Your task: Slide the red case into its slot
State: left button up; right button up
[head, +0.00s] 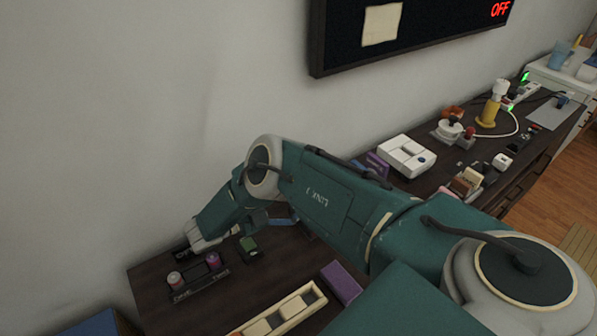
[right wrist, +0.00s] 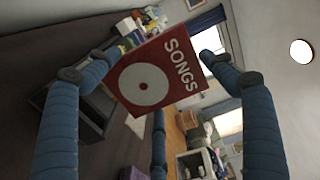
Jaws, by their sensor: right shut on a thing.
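The red case (right wrist: 183,88) shows in the right wrist view, with a white disc and the word SONGS on its face. It looks tilted in that picture. My right gripper (right wrist: 157,62) has its blue fingers around it and is shut on it. In the head view my right arm reaches across to the left, and I cannot make out the red case there. Purple pieces (head: 377,164) stand partly hidden behind the arm, beside a white device (head: 406,156). I cannot tell which place is the slot. My left gripper is not in view.
On the dark tabletop (head: 150,283) are a small rack with coloured knobs (head: 198,275), a cream tray (head: 283,311) and a purple box (head: 342,283). A yellow-based lamp (head: 489,112) stands further right. A dark wall panel (head: 340,48) hangs above.

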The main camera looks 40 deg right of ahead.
jog(key=shift+w+d+r, duration=0.1)
jog(key=shift+w+r, duration=0.25)
jog(key=shift+r, duration=0.1)
notch_tip(320, 180, down, 6)
jog(key=b, duration=0.4)
dwell(0.4)
jog(key=shift+r+p, duration=0.15)
jog(key=shift+p, duration=0.55)
dwell(1.4)
jog(key=shift+f+b, duration=1.35)
jog(key=shift+f, duration=0.25)
jog(key=shift+s+f, duration=0.2)
jog(key=shift+f, duration=0.05)
